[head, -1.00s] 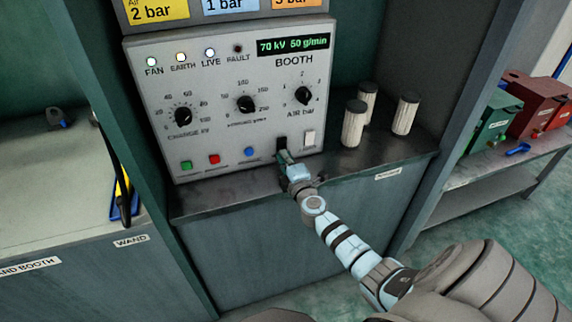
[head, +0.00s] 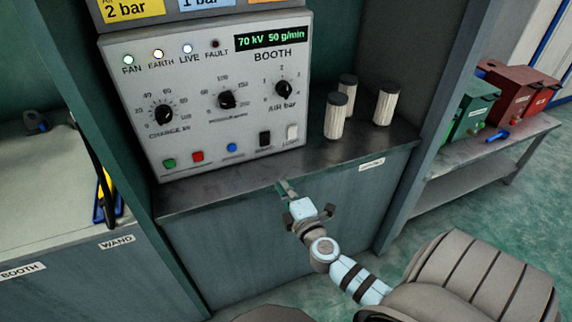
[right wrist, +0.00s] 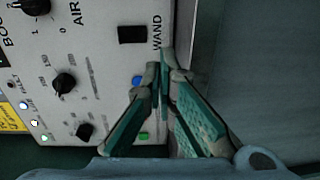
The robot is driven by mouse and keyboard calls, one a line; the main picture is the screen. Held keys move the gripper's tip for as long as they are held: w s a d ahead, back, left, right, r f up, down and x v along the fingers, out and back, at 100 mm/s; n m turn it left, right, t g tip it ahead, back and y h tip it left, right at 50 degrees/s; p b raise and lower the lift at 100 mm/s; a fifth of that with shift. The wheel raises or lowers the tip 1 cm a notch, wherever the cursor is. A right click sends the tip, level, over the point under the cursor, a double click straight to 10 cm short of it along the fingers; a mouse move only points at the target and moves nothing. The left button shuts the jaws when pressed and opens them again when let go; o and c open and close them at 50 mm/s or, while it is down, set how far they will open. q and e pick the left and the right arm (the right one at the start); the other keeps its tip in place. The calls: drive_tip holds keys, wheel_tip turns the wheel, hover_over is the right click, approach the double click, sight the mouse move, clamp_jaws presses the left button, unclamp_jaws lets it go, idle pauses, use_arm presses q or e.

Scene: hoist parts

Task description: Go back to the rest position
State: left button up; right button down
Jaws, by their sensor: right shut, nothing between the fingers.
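My right gripper (head: 284,188) is shut and empty in the head view, in front of the shelf edge below the booth control panel. It is apart from the panel's switches. The right wrist view shows its closed green-padded fingers (right wrist: 164,70) with the panel behind them. The booth control panel (head: 215,125) stands on the shelf with its fan, earth and live lamps lit and the fault lamp dark. Its display reads 70 kV 50 g/min. My left gripper is not in view.
Several white cylinders with dark caps (head: 335,116) stand on the shelf (head: 360,150) right of the panel. Green (head: 474,112) and red boxes (head: 512,88) sit on a bench at the right. A bench labelled WAND (head: 116,241) is at the left. Floor shows at the lower right.

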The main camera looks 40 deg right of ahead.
idle(0.5)
drive_tip(key=s+f+m+g+y, duration=0.1)
drive_tip(key=s+f+m+g, duration=0.4)
drive_tip(key=f, duration=0.8)
drive_tip(key=s+f+m+g+y, duration=0.1)
drive_tip(key=s+f+m+g, duration=0.15)
drive_tip(key=s+f, duration=0.7)
drive_tip(key=s+a+f+m+g+y, duration=0.1)
drive_tip(key=s+a+f+m+g, duration=0.1)
drive_tip(key=s+f, duration=0.3)
drive_tip(key=s+a+f+m+g+p, duration=0.1)
drive_tip(key=s+a+f+m+g, duration=0.1)
drive_tip(key=s, duration=1)
drive_tip(key=s+a+f+m+g+y+p, duration=0.1)
drive_tip(key=s+a+f+g, duration=0.3)
drive_tip(key=s+f, duration=0.4)
drive_tip(key=shift+s+a+f+m+y, duration=0.35)
drive_tip(key=shift+a+f+m, duration=0.25)
drive_tip(key=shift+a+m, duration=0.25)
